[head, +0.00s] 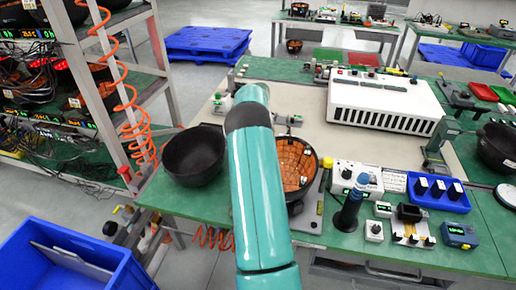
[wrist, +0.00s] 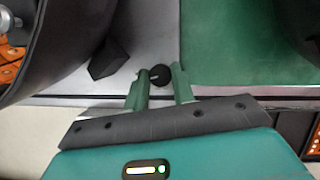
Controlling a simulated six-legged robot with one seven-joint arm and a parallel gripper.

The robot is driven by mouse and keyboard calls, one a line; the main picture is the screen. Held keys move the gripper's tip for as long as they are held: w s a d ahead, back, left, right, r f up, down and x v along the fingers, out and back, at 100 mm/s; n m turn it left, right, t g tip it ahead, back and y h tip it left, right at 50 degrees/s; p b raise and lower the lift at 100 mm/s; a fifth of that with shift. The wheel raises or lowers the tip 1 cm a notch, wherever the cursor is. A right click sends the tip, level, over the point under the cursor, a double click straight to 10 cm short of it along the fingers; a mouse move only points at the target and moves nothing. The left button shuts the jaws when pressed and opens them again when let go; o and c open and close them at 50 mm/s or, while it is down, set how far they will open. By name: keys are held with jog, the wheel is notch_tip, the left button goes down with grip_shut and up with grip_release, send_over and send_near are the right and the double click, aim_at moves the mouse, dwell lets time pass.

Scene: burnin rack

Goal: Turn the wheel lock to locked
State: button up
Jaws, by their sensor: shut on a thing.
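In the wrist view, a small black round knob (wrist: 160,75) with a short light mark sits on a grey plate (wrist: 150,30). I take it for the wheel lock; no label shows. My gripper (wrist: 160,84) has its two green fingers closed around the knob's sides. A black block (wrist: 108,60) stands on the plate just left of the knob. In the head view my own teal arm hides the gripper and the knob. The knob's lock position cannot be read.
A bowl with orange contents (head: 298,165) is right of my arm and an empty black bowl (head: 195,155) left. A white slotted unit (head: 385,100) stands behind. A control box (head: 352,176), a blue tray (head: 437,191) and a dark upright tool (head: 350,208) crowd the right side.

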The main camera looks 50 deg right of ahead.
jog(key=shift+m+t, duration=0.4)
jog(key=shift+m, duration=0.6)
jog(key=o, duration=1)
jog(key=shift+r, duration=0.1)
jog(key=v, duration=1.3)
jog(key=shift+d+r, duration=0.3)
jog(key=shift+d, duration=0.05)
